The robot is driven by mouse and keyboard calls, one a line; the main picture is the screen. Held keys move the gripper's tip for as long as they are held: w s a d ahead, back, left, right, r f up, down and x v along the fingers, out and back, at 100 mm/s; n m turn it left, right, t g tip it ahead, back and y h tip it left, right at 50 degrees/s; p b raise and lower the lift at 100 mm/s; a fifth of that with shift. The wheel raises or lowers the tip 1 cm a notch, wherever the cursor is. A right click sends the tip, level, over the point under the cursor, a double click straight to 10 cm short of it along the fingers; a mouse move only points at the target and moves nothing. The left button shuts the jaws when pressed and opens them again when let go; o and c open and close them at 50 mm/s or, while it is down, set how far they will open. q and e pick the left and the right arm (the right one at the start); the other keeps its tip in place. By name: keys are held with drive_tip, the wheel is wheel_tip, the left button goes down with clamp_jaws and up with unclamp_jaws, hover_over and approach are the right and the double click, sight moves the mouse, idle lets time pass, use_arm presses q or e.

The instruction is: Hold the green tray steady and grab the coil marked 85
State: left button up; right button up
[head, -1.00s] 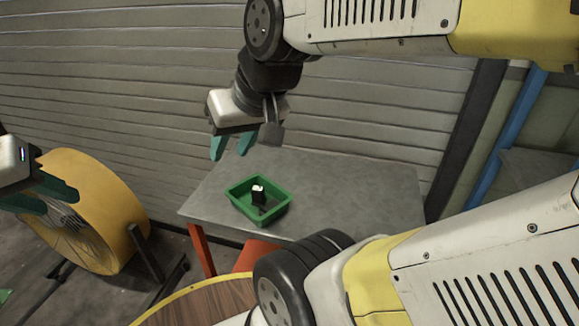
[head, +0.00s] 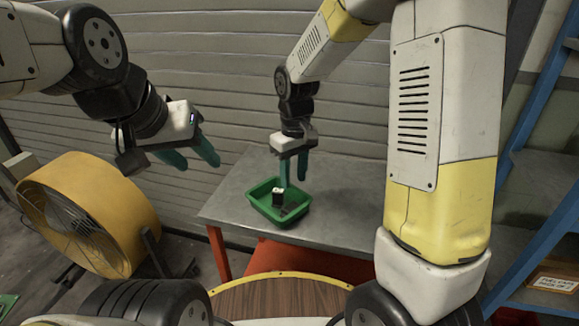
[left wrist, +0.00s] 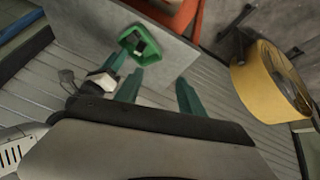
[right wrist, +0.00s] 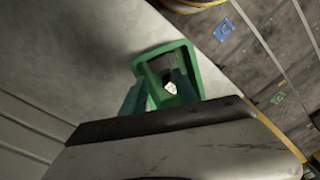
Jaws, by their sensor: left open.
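A green tray (head: 264,212) sits on the grey table. A small dark block with a white top (head: 278,192) stands upright inside it, possibly the coil; no number is legible. The tray (right wrist: 190,48) and the white top (right wrist: 171,88) also show in the right wrist view. My right gripper (head: 293,182) is open and points down at the tray's far side; whether its fingertips touch the tray I cannot tell. My left gripper (head: 200,163) is open and empty, above and left of the tray. The left wrist view shows the tray (left wrist: 127,40) beyond its fingers.
The table (head: 350,205) is otherwise bare, with free room right of the tray. A yellow drum fan (head: 120,205) stands on the floor at left. A round wooden top (head: 275,298) is in front. A blue-framed shelf (head: 540,150) stands at right. A ribbed wall rises behind.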

use_arm(q)
drive_tip(key=c, duration=0.4)
drive_tip(key=shift+o, duration=0.2)
drive_tip(key=n+g+h, duration=0.2)
drive_tip(key=n+g, duration=0.2)
drive_tip(key=n, duration=2.2)
hover_over(268, 181)
drive_tip(key=s+a, duration=0.2)
drive_tip(key=a, duration=0.1)
drive_tip(key=f, duration=1.9)
drive_tip(key=shift+w+d+f, duration=0.1)
drive_tip(key=shift+w+d, duration=0.1)
drive_tip(key=shift+d, duration=0.05)
drive_tip(key=shift+w+d+f+n, duration=0.1)
drive_tip(key=shift+w+f+n, duration=0.05)
drive_tip(key=shift+f+n, duration=0.3)
drive_tip(key=shift+x, duration=3.85)
